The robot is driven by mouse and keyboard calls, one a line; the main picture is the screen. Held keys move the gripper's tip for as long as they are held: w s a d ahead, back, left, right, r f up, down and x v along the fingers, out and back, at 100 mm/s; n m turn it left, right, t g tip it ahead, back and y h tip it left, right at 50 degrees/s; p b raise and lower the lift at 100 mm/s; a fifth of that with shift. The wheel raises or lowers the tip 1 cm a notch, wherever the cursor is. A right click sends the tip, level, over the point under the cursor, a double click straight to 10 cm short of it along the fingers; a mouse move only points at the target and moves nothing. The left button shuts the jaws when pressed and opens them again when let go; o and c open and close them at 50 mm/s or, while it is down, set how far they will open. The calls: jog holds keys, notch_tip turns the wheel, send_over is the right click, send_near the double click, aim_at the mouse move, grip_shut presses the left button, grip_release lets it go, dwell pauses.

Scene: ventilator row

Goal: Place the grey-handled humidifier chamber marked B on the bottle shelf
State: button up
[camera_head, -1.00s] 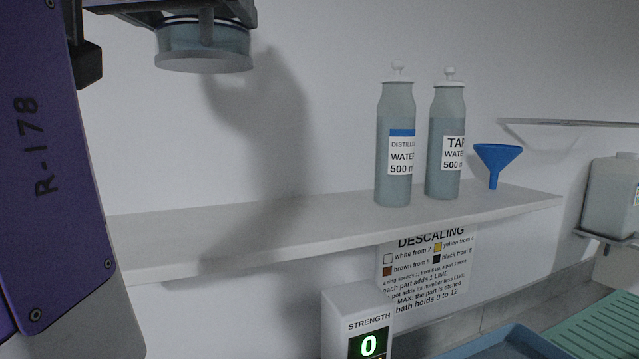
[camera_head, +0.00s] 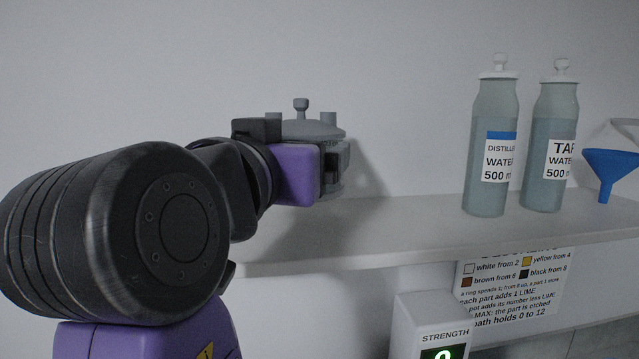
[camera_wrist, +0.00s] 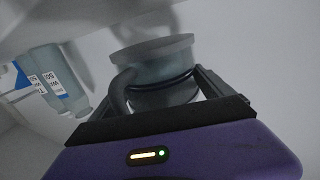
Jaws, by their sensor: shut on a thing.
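The humidifier chamber (camera_head: 313,129) has a grey domed lid with a knob and ports and is upright at the left part of the bottle shelf (camera_head: 400,232). My gripper (camera_head: 334,168) is shut on its side and hides much of its body. In the wrist view the chamber (camera_wrist: 158,67) shows its clear body, dark ring and pale round base between the fingers (camera_wrist: 163,90). Its base is near the shelf surface; I cannot tell whether it touches. The letter B is not in sight.
Shelf between chamber and bottles is clear. Below are a descaling notice (camera_head: 512,290) and a strength display box (camera_head: 432,318).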

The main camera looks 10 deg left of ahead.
jog(key=shift+f, duration=2.1)
jog(key=shift+f, duration=0.15)
jog(key=o, duration=1.7)
jog(key=shift+o, duration=0.2)
jog(key=shift+s, duration=0.1)
jog(key=s+a+b, duration=0.1)
jog(key=s+b, duration=0.1)
jog(key=s, duration=0.9)
jog(key=shift+s+a, duration=0.15)
jog(key=shift+s, duration=0.25)
